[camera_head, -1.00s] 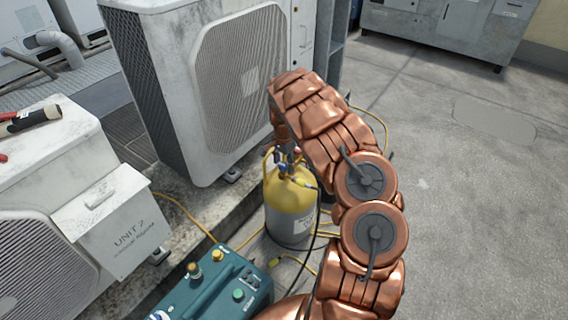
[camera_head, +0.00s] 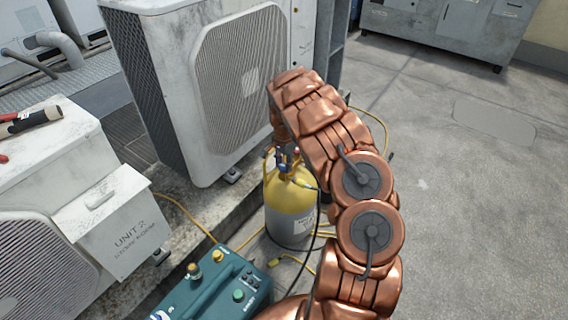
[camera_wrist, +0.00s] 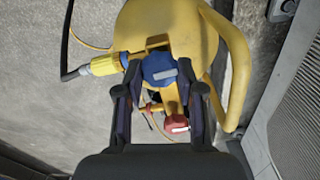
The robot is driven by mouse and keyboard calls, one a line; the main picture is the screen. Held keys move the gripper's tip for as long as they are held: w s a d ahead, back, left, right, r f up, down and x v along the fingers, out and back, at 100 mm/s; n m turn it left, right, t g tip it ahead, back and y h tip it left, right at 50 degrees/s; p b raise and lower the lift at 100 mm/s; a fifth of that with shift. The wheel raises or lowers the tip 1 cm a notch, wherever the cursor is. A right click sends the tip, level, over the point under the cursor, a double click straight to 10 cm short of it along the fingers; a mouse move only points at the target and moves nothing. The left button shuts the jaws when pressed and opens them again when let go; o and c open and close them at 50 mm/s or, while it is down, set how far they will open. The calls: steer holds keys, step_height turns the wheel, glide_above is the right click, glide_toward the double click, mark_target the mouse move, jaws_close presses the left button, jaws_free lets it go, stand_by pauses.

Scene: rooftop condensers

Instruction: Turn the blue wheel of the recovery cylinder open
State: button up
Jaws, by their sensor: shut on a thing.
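The recovery cylinder (camera_head: 290,208), yellow on top and grey below, stands on the ground beside the condenser pad. The wrist view looks down on its yellow top (camera_wrist: 172,25). The blue wheel (camera_wrist: 160,69), with a pale label on it, lies at the far end of my gripper (camera_wrist: 161,95). The fingers are on either side of the wheel and shut on it. A red wheel (camera_wrist: 177,127) sits nearer the wrist, between the fingers and apart from them. In the head view my arm partly hides the cylinder's top and the gripper is hard to make out.
A yellow hose fitting (camera_wrist: 108,64) joins the valve beside the blue wheel. The cylinder's yellow handle (camera_wrist: 238,70) curves around the right. A teal machine (camera_head: 215,290) stands in front, and a large condenser (camera_head: 205,90) behind. Hoses lie around the cylinder. Open concrete is at right.

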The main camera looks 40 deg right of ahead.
steer(key=n+p, duration=0.1)
steer(key=n, duration=0.2)
steer(key=shift+a+n, duration=0.1)
steer(key=shift+n, duration=0.2)
steer(key=n+p, duration=0.1)
steer(key=n, duration=0.3)
steer(key=shift+p, duration=0.4)
steer(key=n+p, duration=0.1)
steer(key=n, duration=0.8)
steer(key=shift+n, duration=0.3)
steer(key=n, duration=0.3)
steer(key=shift+n, duration=0.3)
steer(key=n, duration=0.4)
steer(key=shift+n+b, duration=0.3)
steer(key=shift+b, duration=0.05)
steer(key=n+b, duration=0.1)
steer(key=n, duration=0.3)
steer(key=shift+n+b, duration=0.4)
steer(key=shift+n, duration=1.7)
